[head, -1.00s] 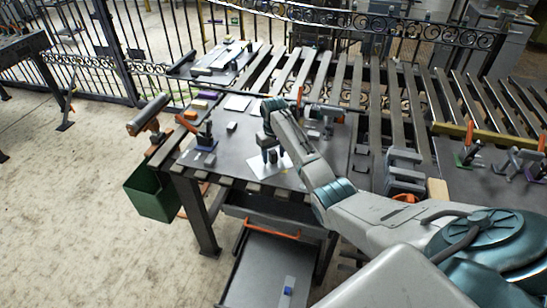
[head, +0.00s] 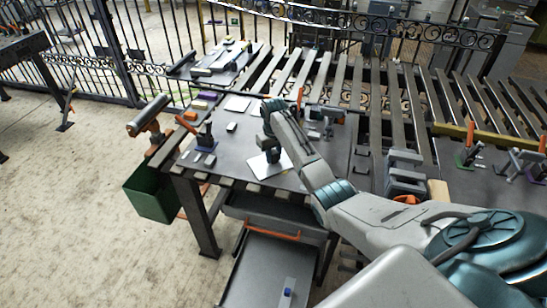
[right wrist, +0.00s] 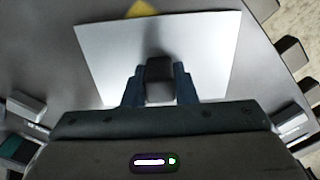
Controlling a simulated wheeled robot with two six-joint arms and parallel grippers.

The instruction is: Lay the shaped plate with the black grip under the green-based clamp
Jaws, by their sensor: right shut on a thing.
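The plate (right wrist: 95,50) is a flat pale sheet with a black grip (right wrist: 158,78). In the right wrist view my right gripper (right wrist: 158,88) is shut on the grip. In the head view the plate (head: 257,165) is over the near part of the grey table, below my right gripper (head: 272,153). I cannot tell whether it touches the tabletop. The green-based clamp (head: 467,155) stands on the surface at the far right, well apart from the plate. My left gripper is not in view.
A purple-based clamp (head: 512,168) stands right of the green-based one. A grey stacked block (head: 404,172) stands between the plate and these clamps. Another clamp (head: 205,137) stands at the table's left. A slatted rack (head: 385,95) lies behind, and an open drawer (head: 262,272) below.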

